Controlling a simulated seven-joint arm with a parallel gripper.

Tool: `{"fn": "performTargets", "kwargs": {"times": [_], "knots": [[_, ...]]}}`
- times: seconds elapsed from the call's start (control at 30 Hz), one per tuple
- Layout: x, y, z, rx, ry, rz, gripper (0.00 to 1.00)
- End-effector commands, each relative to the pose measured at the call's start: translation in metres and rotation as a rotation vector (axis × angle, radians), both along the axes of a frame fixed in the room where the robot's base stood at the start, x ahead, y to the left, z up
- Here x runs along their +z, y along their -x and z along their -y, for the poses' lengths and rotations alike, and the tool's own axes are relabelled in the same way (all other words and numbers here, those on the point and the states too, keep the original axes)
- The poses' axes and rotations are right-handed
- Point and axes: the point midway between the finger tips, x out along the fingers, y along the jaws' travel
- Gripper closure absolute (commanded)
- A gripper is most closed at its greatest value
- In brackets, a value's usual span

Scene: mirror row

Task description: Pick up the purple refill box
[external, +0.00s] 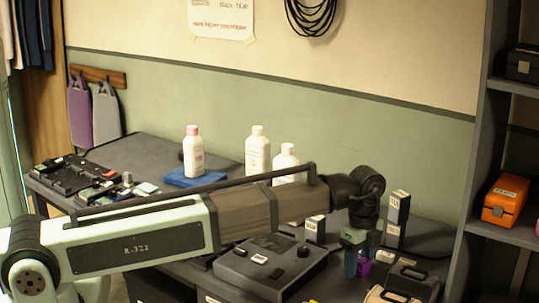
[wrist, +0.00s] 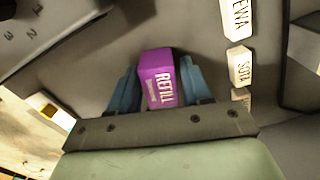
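The purple refill box (wrist: 159,80) stands between the two blue fingers of my gripper (wrist: 157,88) in the wrist view, with its white REFILL label showing. One finger is close along each side. I cannot tell whether both fingers press on it. In the external view my gripper (external: 359,258) points down at the right part of the bench, and a small part of the purple box (external: 365,269) shows at its fingers. The rest of the box is hidden there. I cannot tell whether its bottom touches the bench.
White-topped dark boxes (external: 398,205) stand just behind my gripper. A dark device with knobs (external: 270,262) lies to the left, and dark cases with handles (external: 412,280) are close on the right. White bottles (external: 257,152) stand farther back. A shelf (external: 507,235) rises at the right.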

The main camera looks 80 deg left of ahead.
Motion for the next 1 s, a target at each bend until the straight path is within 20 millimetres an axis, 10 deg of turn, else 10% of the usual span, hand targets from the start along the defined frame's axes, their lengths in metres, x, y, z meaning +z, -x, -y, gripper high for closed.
{"fn": "performTargets", "kwargs": {"times": [0.4,1.0], "knots": [[0.000,0.000,0.000,0.000,0.000,0.000,0.91],[0.042,-0.001,0.000,0.000,0.000,0.002,0.91]]}}
